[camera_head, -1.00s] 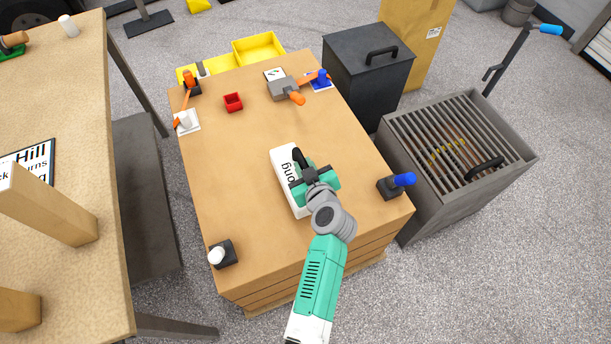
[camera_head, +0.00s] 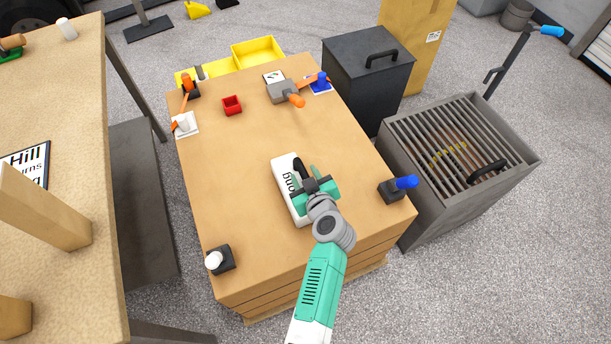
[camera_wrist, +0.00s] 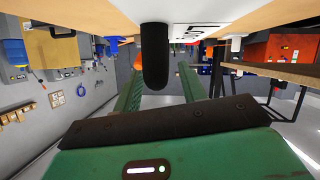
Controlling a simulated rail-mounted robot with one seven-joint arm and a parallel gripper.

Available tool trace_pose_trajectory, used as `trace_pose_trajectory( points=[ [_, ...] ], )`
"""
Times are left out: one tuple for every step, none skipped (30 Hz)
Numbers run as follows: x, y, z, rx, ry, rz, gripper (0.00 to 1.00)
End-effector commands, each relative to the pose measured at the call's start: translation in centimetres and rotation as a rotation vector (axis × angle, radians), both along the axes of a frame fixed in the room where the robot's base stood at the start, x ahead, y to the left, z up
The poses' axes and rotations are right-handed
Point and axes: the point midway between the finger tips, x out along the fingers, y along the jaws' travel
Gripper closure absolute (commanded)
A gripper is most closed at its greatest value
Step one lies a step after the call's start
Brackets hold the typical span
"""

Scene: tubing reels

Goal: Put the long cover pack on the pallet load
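The long cover pack (camera_head: 284,174) is a white block with black lettering, partly hidden, and a black handle (camera_head: 297,165). It lies flat on the brown pallet load (camera_head: 232,165), right of its middle. My gripper (camera_head: 313,180) is over the right part of the pack. In the wrist view the two green fingers (camera_wrist: 162,85) stand apart, with the dark handle (camera_wrist: 155,60) between them and visible gaps beside it. The pack's white face (camera_wrist: 200,12) runs along the top of that view.
On the load stand a blue-topped post (camera_head: 405,183), a white-topped post (camera_head: 215,260), a red tray (camera_head: 232,105) and a grey tensioner with orange handle (camera_head: 282,92). Yellow bins (camera_head: 258,50) sit behind. A black box (camera_head: 368,75) and a grated bin (camera_head: 455,150) are on the right.

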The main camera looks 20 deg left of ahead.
Motion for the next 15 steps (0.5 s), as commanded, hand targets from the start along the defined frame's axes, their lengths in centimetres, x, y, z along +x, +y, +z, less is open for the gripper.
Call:
trace_pose_trajectory(
  points=[
    [0.0,0.0,0.0,0.000,0.000,0.000,0.59],
    [0.0,0.0,0.0,0.000,0.000,0.000,0.59],
    [0.0,0.0,0.0,0.000,0.000,0.000,0.59],
    [0.0,0.0,0.1,0.000,0.000,0.000,0.59],
    [0.0,0.0,0.2,0.000,0.000,0.000,0.59],
    [0.0,0.0,0.6,0.000,0.000,0.000,0.59],
    [-0.3,-0.2,0.6,0.001,0.000,-0.001,0.59],
    [-0.7,-0.6,0.8,0.001,0.000,-0.001,0.59],
    [-1.4,-1.1,1.2,0.000,0.001,-0.001,0.59],
    [-1.9,-1.5,1.6,-0.001,0.000,-0.002,0.59],
    [-2.5,-2.0,1.9,-0.001,0.000,-0.003,0.59],
    [-3.3,-2.6,2.3,-0.001,0.001,-0.003,0.59],
    [-3.9,-3.0,2.6,-0.001,0.000,-0.003,0.59],
    [-4.5,-3.5,2.9,-0.001,0.000,-0.002,0.59],
    [-5.3,-4.0,3.2,0.000,0.001,-0.002,0.59]
  ],
)
